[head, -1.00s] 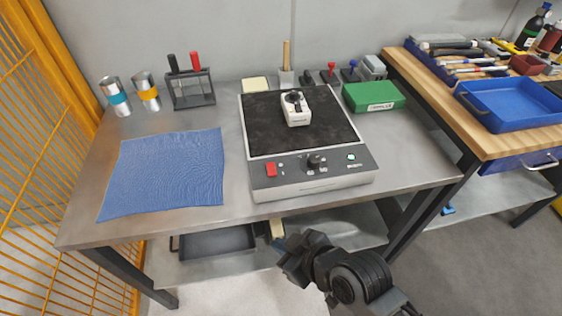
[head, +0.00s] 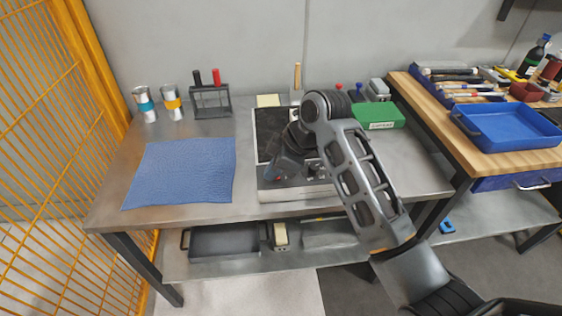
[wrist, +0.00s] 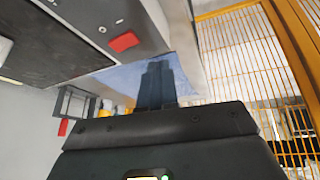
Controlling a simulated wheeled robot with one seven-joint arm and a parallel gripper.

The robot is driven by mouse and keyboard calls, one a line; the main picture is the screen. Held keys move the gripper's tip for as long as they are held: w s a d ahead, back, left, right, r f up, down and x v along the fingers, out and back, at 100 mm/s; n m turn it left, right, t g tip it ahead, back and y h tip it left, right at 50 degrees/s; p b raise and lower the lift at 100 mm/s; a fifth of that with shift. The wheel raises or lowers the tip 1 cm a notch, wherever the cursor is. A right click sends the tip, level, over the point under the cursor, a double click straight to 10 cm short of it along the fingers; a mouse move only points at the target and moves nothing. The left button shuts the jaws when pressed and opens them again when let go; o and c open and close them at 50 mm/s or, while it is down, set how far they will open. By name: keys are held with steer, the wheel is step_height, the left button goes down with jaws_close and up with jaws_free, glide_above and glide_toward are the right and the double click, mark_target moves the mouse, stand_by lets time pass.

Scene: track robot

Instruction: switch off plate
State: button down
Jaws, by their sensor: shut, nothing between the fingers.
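The hot plate (head: 268,120) has a dark top and a grey front panel and stands in the middle of the steel bench, partly covered by my arm. It also shows in the wrist view (wrist: 62,50). Its red switch (wrist: 124,41) shows in the wrist view, at the panel's end. My gripper (head: 271,177) is shut and empty, at the left part of the front panel; it hides the switch in the head view. In the wrist view my fingers (wrist: 157,82) point past the red switch, apart from it in the picture; I cannot tell the depth gap.
A blue cloth (head: 182,172) lies left of the plate. Two metal cups (head: 146,105) and a small rack (head: 210,101) stand behind it. A green box (head: 379,116) is at the right. Yellow fencing (head: 50,170) borders the left side.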

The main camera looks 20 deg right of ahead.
steer(key=w+d+r+n+g, duration=0.1)
steer(key=d+r, duration=0.2)
steer(key=r, duration=0.2)
steer(key=w+d+r+n+g+h+p, duration=0.1)
steer(key=d+r, duration=0.2)
steer(key=r, duration=0.3)
steer(key=shift+w+n, duration=0.3)
steer(key=shift+n, duration=0.1)
steer(key=x, duration=1.2)
steer(key=shift+s+d+f, duration=0.15)
steer(key=shift+d+f, duration=0.1)
steer(key=shift+f, duration=0.85)
steer(key=shift+w+f, duration=0.2)
steer(key=shift+f, duration=0.1)
steer(key=shift+s, duration=0.15)
